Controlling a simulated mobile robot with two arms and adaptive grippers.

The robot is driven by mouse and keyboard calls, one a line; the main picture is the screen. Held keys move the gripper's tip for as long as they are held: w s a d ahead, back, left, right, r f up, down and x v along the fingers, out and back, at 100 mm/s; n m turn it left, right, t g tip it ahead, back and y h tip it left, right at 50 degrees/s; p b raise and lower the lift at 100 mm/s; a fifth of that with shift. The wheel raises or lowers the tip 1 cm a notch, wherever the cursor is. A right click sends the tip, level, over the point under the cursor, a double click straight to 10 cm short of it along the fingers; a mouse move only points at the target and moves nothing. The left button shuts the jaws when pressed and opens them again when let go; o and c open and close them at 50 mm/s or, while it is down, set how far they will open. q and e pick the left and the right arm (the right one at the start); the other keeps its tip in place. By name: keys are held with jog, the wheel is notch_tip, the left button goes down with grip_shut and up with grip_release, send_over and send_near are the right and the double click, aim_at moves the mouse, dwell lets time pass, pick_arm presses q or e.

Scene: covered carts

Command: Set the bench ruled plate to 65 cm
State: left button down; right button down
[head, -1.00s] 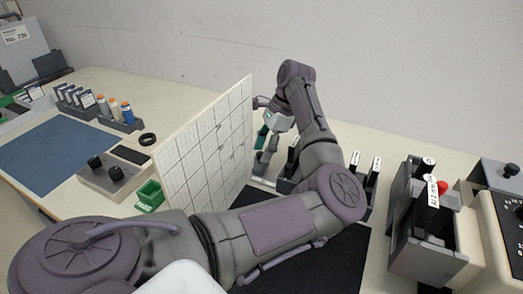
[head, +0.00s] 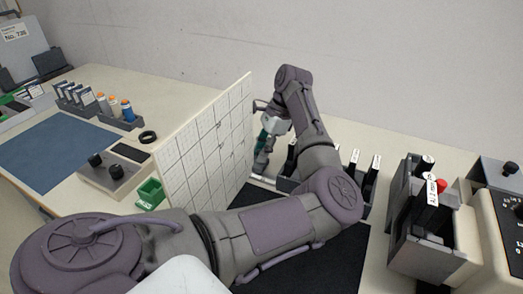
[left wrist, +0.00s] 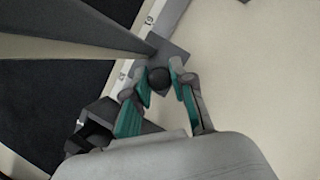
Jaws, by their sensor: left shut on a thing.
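The ruled plate (head: 207,150) is a pale upright panel with a grid of dark lines, standing across the bench left of my left arm. My left gripper (head: 262,160) is behind the arm, near the plate's far lower edge. In the left wrist view, my left gripper (left wrist: 160,84) is shut on a round dark knob (left wrist: 159,78). The knob sits on a grey block at a pale marked rail (left wrist: 138,45). The plate's edge (left wrist: 80,47) runs up to that block. The rail's marks are too small to read for certain. My right gripper is not in view.
A rack with black upright holders (head: 364,175) stands right of my left arm. A grey box with labelled items (head: 430,225) is at the right.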

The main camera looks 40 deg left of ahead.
pick_arm(q)
jog(key=shift+a, duration=0.1)
jog(key=a+b, duration=0.1)
jog(key=a, duration=0.1)
jog(key=s+a+b, duration=0.1)
jog(key=a+b, duration=0.1)
jog(key=a, duration=0.1)
jog(key=s+a+b, duration=0.1)
jog(key=a, duration=0.1)
jog(key=shift+s+a+f, duration=0.1)
jog(key=shift+s+a, duration=0.1)
jog(key=shift+a, duration=0.05)
jog(key=shift+s+a, duration=0.1)
jog(key=shift+a, duration=0.05)
jog(key=shift+r, duration=0.25)
jog(key=c, duration=1.1)
grip_release()
jog(key=shift+o, duration=0.6)
jog(key=shift+a+f, duration=0.1)
jog(key=shift+a, duration=0.05)
